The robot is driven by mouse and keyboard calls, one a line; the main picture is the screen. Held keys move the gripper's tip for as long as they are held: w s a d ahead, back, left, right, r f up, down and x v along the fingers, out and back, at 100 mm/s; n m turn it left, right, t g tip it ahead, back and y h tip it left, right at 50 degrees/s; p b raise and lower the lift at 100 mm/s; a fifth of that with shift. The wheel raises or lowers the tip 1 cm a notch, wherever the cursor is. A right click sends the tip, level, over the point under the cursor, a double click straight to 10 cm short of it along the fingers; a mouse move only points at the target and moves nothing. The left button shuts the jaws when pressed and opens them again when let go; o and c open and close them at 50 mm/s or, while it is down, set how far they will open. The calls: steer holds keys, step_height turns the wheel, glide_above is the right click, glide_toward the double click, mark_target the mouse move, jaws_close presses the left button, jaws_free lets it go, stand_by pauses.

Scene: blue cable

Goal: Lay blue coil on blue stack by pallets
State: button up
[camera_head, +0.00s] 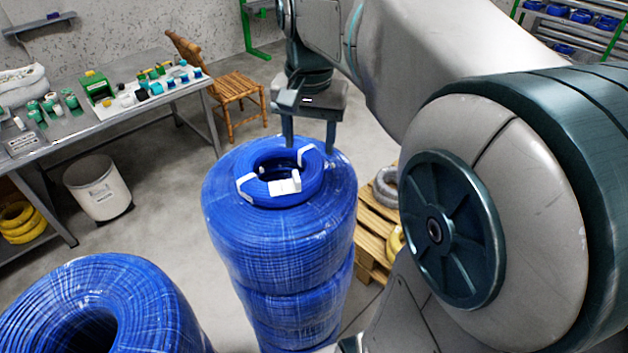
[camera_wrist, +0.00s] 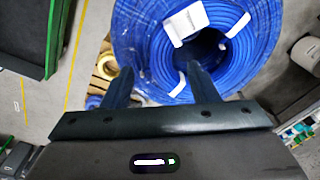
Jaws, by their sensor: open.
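A small blue coil (camera_head: 280,193) with white ties and a white label lies flat on top of the tall blue stack (camera_head: 281,245) of large coils. The wrist view also shows the small coil (camera_wrist: 215,25) lying on the stack's top coil (camera_wrist: 140,50). My gripper (camera_head: 309,146) is open, with its two fingers pointing down at the far side of the stack top. In the wrist view my gripper (camera_wrist: 160,75) has its fingertips apart, with the right one near the coil's rim. I cannot tell whether a finger touches the coil. The fingers hold nothing.
A wooden pallet (camera_head: 372,226) with a grey coil and a yellow coil stands right of the stack. Another large blue coil (camera_head: 100,290) is at the front left. A workbench (camera_head: 130,117), a white bin (camera_head: 98,188) and a wooden chair (camera_head: 232,90) are at the left and back.

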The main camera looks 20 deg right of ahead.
steer(key=s+a+f+n+t, duration=0.1)
steer(key=s+f+n, duration=0.1)
steer(key=s+f, duration=0.1)
steer(key=s+a+f+n+t, duration=0.1)
steer(key=s+f+n, duration=0.1)
steer(key=s+f, duration=0.1)
steer(key=s+a+f+n+t, duration=0.1)
steer(key=s+f+n, duration=0.1)
steer(key=s, duration=0.3)
steer(key=shift+s+f+n, duration=0.15)
steer(key=shift+f+n, duration=0.25)
steer(key=shift+f, duration=0.4)
